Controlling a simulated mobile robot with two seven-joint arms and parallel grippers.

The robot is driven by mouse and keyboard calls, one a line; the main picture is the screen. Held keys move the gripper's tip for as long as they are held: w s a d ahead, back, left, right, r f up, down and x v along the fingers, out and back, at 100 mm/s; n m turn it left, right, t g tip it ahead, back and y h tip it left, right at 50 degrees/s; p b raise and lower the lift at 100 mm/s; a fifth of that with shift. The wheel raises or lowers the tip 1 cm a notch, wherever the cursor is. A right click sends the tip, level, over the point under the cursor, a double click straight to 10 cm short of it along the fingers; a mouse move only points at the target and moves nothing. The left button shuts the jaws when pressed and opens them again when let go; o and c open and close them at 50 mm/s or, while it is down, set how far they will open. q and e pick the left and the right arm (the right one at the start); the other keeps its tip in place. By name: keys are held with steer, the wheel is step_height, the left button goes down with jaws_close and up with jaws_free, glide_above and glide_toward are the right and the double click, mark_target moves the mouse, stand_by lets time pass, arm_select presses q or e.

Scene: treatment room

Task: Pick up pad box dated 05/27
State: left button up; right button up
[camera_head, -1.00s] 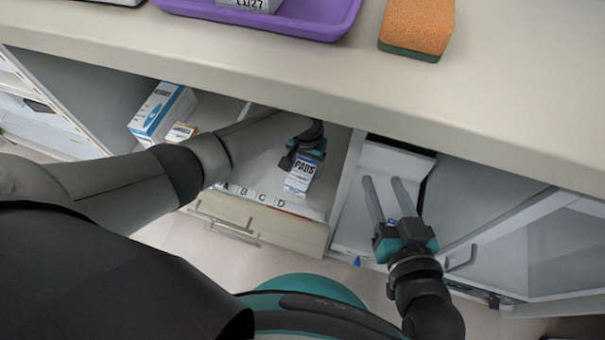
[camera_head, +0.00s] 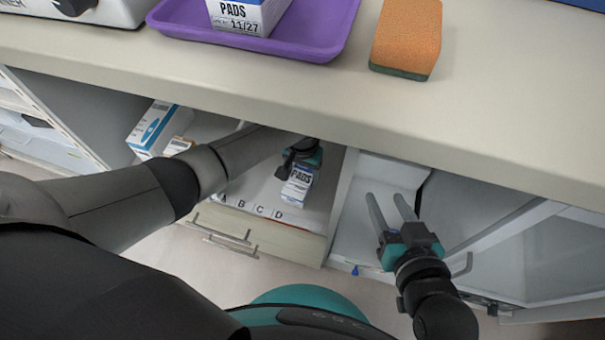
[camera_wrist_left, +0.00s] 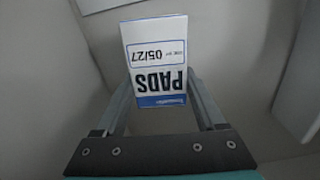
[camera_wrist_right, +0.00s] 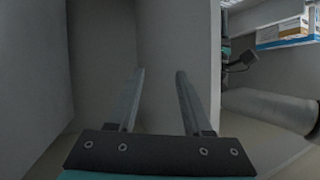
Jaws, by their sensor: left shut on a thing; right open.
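The pad box dated 05/27 is white with a blue band and dark "PADS" lettering. In the head view the box (camera_head: 297,187) is inside the open drawer (camera_head: 262,226), near label D. In the left wrist view the same box (camera_wrist_left: 156,55) appears upside down, its date readable. My left gripper (camera_head: 302,160) is shut on this box from its banded end. Whether the box touches the drawer floor cannot be told. My right gripper (camera_head: 392,204) is open and empty in front of the compartment to the right of the drawer.
A purple tray (camera_head: 335,45) on the counter (camera_head: 480,100) holds another pads box (camera_head: 245,15), dated 11/27. An orange sponge (camera_head: 408,35) lies beside it. A blue-and-white box (camera_head: 155,128) stands left of the drawer. The counter edge overhangs my left arm.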

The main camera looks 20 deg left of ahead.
mark_target(302, 174)
arm_select(q)
steer(key=shift+r+p, duration=0.35)
steer(key=shift+r, duration=0.25)
step_height(302, 174, up, 5)
steer(key=p, duration=0.3)
steer(key=shift+r+p, duration=0.1)
steer(key=shift+p, duration=0.25)
steer(key=shift+r+p, duration=0.45)
steer(key=shift+r, duration=0.2)
steer(key=shift+r+p, duration=0.3)
steer(key=shift+r, duration=0.2)
arm_select(e)
steer(key=s+d+f+g+h, duration=0.4)
steer(key=s+d+g, duration=0.1)
steer(key=d+g, duration=0.2)
steer(key=shift+s+d+m+g, duration=0.3)
steer(key=shift+d+g, duration=0.1)
steer(key=shift+d, duration=0.25)
